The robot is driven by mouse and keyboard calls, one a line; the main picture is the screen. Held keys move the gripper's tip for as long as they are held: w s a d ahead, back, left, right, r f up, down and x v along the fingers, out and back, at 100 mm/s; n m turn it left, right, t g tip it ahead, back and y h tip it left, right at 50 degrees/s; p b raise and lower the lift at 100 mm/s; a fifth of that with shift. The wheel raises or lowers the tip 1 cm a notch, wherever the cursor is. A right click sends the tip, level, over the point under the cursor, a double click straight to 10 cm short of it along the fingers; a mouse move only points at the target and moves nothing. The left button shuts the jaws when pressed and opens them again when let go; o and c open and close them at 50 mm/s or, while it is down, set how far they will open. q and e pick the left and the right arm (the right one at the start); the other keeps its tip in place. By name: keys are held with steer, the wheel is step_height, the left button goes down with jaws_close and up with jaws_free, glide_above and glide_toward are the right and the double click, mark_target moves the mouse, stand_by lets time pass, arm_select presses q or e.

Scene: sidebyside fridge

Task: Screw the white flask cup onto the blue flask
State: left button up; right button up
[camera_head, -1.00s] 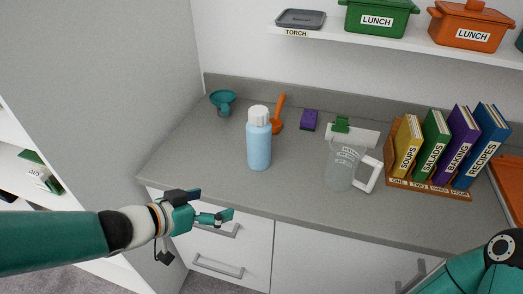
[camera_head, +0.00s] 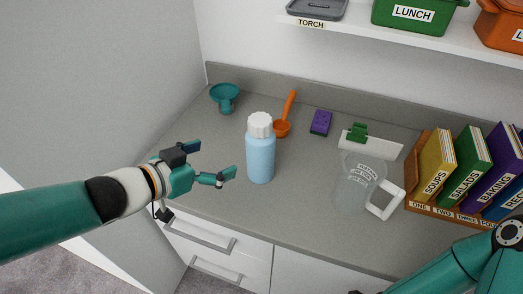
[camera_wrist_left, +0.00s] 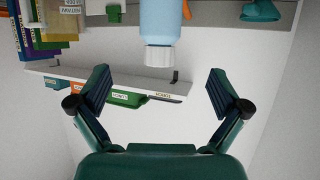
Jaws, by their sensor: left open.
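The blue flask (camera_head: 260,160) stands upright on the grey counter. The white flask cup (camera_head: 260,125) sits on its top; I cannot tell how tightly. In the left wrist view the blue flask (camera_wrist_left: 161,18) and its white cup (camera_wrist_left: 161,56) appear upside down, beyond the fingers and between them. My left gripper (camera_head: 212,161) is open and empty, to the left of the flask and apart from it. It also shows in the left wrist view (camera_wrist_left: 158,90) with its fingers wide apart. My right arm comes in at the lower right; its gripper is out of view.
A teal funnel (camera_head: 226,97), an orange scoop (camera_head: 284,122) and a purple sponge (camera_head: 321,122) lie behind the flask. A clear measuring jug (camera_head: 358,180) and a green clip (camera_head: 357,131) are to its right. Books (camera_head: 466,165) stand further right. The front counter is clear.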

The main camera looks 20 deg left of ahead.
mark_target(250, 145)
arm_select(q)
steer(key=b+x, duration=0.5)
steer(key=x, duration=0.5)
steer(key=shift+w+a+f+b, duration=0.1)
steer(key=shift+b, duration=0.25)
steer(key=shift+w, duration=0.4)
steer(key=shift+f, duration=0.1)
steer(key=shift+w+d+f, duration=0.2)
steer(key=shift+w+d, duration=0.05)
steer(key=shift+d, duration=0.1)
steer(key=b+x, duration=0.1)
steer(key=x, duration=0.3)
steer(key=shift+w+d+f, duration=0.1)
steer(key=shift+w+f, duration=0.05)
